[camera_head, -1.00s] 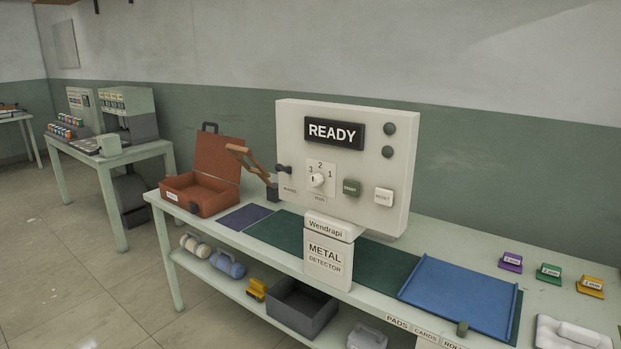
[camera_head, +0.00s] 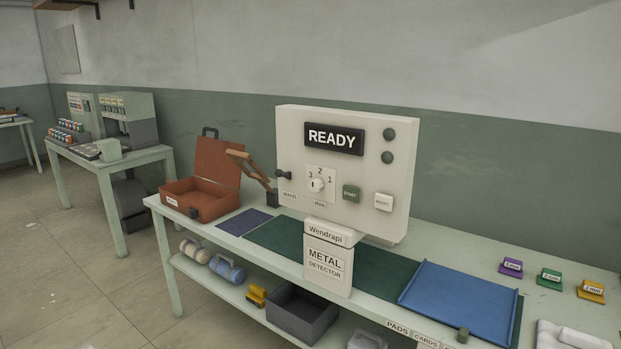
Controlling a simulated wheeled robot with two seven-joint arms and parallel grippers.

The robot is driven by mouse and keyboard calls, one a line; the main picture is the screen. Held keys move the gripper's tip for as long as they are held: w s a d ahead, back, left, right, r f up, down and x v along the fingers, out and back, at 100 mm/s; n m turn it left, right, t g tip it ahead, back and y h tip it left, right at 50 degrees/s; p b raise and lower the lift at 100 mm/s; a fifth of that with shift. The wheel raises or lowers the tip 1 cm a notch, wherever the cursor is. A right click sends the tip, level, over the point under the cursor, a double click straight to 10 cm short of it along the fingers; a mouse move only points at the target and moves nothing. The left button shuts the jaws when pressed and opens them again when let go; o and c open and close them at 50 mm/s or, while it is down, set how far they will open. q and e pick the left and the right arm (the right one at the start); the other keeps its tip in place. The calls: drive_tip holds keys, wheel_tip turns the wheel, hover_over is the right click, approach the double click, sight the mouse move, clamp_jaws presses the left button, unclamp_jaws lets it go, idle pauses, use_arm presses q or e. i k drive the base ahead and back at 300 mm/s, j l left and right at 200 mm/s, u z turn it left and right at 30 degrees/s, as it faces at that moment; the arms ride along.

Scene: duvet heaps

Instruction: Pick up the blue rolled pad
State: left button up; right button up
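The blue rolled pad (camera_head: 227,269) lies on the lower shelf of the long table, towards its left end. A cream rolled pad (camera_head: 195,250) lies beside it on the left. Both are below the tabletop, in the open under its front edge. Neither of my grippers shows in the head view.
A yellow item (camera_head: 256,296) and a dark grey bin (camera_head: 301,314) stand right of the pads on the shelf. Above are an open brown case (camera_head: 205,190), a metal detector panel (camera_head: 345,170) and a blue tray (camera_head: 460,298). The floor at left is clear.

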sight(232, 273)
drive_tip(key=i+j+z, duration=0.1)
drive_tip(key=z, duration=0.4)
drive_tip(key=j+z, duration=0.45)
drive_tip(key=i+j+z, duration=0.1)
drive_tip(key=j+z, duration=0.2)
drive_tip(key=j, duration=0.5)
drive_tip(key=j+z, duration=0.3)
drive_tip(key=j, duration=1.85)
drive_tip(key=k+j+z, duration=0.1)
drive_tip(key=j, duration=1.3)
